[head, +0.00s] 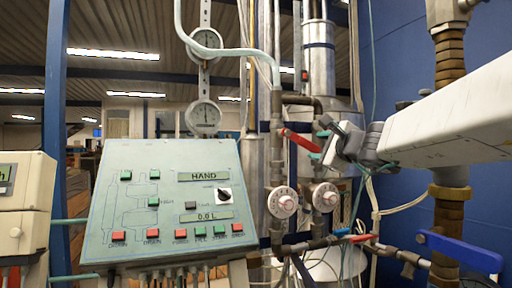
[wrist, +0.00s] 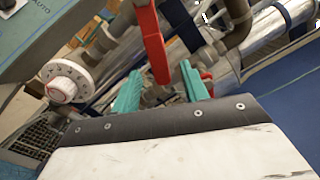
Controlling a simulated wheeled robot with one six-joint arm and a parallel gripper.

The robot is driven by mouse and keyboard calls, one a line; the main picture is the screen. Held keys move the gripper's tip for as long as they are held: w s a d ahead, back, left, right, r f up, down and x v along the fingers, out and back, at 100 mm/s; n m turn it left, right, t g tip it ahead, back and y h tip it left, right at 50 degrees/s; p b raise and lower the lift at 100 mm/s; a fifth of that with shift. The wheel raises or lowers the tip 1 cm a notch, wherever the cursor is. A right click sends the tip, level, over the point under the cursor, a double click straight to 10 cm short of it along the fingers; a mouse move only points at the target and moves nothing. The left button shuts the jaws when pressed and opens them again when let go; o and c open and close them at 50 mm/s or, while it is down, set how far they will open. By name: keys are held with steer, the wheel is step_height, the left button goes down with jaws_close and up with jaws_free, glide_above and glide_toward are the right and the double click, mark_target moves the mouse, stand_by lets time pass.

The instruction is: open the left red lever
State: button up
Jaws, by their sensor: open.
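The left red lever (head: 298,140) is on a vertical pipe in the middle of the head view. It slants down to the right, its free end near my gripper (head: 320,145). My gripper is open, with two teal fingers. In the wrist view the red lever (wrist: 151,40) reaches down from the top, and its end lies between the fingers of my gripper (wrist: 160,70). I cannot tell whether either finger touches it. A second red lever (head: 358,238) is lower, to the right, beside a small blue handle.
Two white dials (head: 282,202) sit on the pipes below the lever; one dial (wrist: 66,82) shows in the wrist view. A control panel (head: 160,200) stands to the left. A blue lever (head: 460,250) is at the lower right. Pipes and thin cables crowd the area around my gripper.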

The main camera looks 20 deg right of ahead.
mark_target(311, 146)
steer(key=w, duration=0.7)
steer(key=shift+w, duration=0.2)
steer(key=shift+c, duration=0.4)
jaws_close()
steer(key=shift+f, duration=0.1)
